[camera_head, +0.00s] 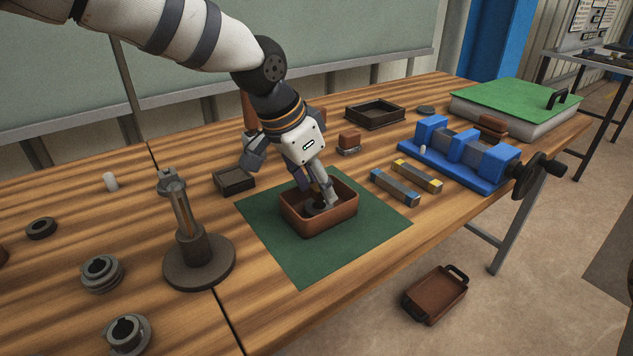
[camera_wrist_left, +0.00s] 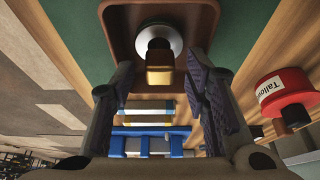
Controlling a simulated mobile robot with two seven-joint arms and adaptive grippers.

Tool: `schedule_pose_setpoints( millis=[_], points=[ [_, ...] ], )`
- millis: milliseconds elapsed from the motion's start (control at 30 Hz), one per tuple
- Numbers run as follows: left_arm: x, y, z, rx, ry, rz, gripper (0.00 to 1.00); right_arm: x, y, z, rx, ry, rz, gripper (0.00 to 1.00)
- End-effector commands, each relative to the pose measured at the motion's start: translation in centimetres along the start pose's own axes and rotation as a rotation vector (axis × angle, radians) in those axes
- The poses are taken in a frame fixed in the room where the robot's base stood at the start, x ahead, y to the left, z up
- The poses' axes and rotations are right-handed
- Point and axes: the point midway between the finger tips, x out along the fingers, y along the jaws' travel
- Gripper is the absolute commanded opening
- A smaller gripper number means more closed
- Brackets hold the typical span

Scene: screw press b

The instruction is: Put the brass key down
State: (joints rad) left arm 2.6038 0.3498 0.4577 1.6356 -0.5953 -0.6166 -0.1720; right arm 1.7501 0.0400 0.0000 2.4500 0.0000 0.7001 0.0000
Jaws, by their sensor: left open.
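My left gripper (camera_head: 317,190) points down into a brown tray (camera_head: 340,219) on a green mat (camera_head: 293,262). In the left wrist view, its two fingers stand apart on either side of a brass block-like piece (camera_wrist_left: 160,76), which I take for the brass key. A gap shows between each finger and the piece. A round silver disc with a dark centre (camera_wrist_left: 148,37) lies beyond it inside the tray (camera_wrist_left: 118,22). In the head view the fingers hide most of the key. The right gripper is not in view.
A blue vise (camera_head: 459,152) and two small bars (camera_head: 395,187) lie to the right. A dark stand (camera_head: 199,262) and ring parts (camera_head: 102,273) stand left. A small dark tray (camera_head: 234,180) is near. A red "Tallow" tin (camera_wrist_left: 283,88) is close right. The mat's front is clear.

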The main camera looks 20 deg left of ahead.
Motion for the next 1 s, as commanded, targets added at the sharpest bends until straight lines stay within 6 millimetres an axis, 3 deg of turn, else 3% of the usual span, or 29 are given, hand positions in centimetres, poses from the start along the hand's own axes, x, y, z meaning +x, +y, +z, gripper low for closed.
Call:
schedule_pose_setpoints(
  millis=[300, 433, 600, 1000],
  points=[
    [-8.4, 0.0, -0.3, 0.001, 0.011, -0.007, 0.42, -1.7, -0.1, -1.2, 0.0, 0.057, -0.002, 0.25],
    [-10.8, 0.0, -0.2, 0.001, 0.006, -0.004, 0.42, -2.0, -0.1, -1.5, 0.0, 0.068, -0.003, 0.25],
    [-12.1, 0.0, -0.1, -0.001, 0.001, 0.0, 0.42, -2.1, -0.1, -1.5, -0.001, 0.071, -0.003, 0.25],
    [-12.0, 0.0, 0.0, -0.001, -0.001, 0.001, 0.42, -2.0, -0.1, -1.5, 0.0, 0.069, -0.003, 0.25]
  ],
)
